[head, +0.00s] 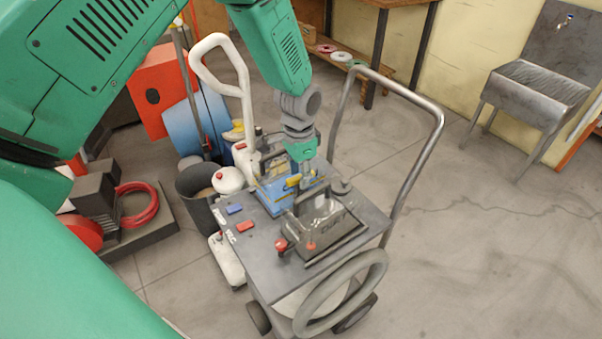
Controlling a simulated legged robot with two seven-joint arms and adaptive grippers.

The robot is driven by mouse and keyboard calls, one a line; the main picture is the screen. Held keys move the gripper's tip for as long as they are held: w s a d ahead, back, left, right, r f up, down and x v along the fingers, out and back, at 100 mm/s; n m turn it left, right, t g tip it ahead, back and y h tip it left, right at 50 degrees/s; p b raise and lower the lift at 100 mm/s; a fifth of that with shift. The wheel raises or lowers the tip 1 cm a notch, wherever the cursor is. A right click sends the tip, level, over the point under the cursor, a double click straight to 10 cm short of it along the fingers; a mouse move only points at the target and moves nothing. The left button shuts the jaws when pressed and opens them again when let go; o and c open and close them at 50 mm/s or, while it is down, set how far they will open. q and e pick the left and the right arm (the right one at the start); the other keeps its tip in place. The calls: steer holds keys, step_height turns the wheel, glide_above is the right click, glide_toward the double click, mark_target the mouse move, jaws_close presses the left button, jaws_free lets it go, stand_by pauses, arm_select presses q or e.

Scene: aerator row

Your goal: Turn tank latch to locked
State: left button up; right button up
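A grey boxy tank unit (338,236) with a handle and dark lettering sits on the top of a wheeled cart. Red knobs (281,245) show at its front left edge. A blue unit (274,198) with a yellow part (292,182) is just behind it. I cannot tell for sure which part is the tank latch, or its position. My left gripper (304,184) points down over the units, close to the yellow part and the grey unit's handle. Its fingers are small and partly lost among these parts, so opening and contact are unclear. My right gripper is not in view.
The cart top (262,262) carries a blue block (234,209) and a red block (245,226). The cart's tall metal push handle (437,130) rises at right. A grey hose coil (375,285) hangs in front.

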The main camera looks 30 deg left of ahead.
arm_select(q)
steer(key=shift+a, duration=0.15)
steer(key=shift+c, duration=1.2)
jaws_close()
steer(key=shift+w+d+r, duration=0.15)
steer(key=shift+d+r, duration=0.05)
steer(key=shift+d, duration=0.25)
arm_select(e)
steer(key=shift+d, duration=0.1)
arm_select(q)
steer(key=shift+a, duration=0.25)
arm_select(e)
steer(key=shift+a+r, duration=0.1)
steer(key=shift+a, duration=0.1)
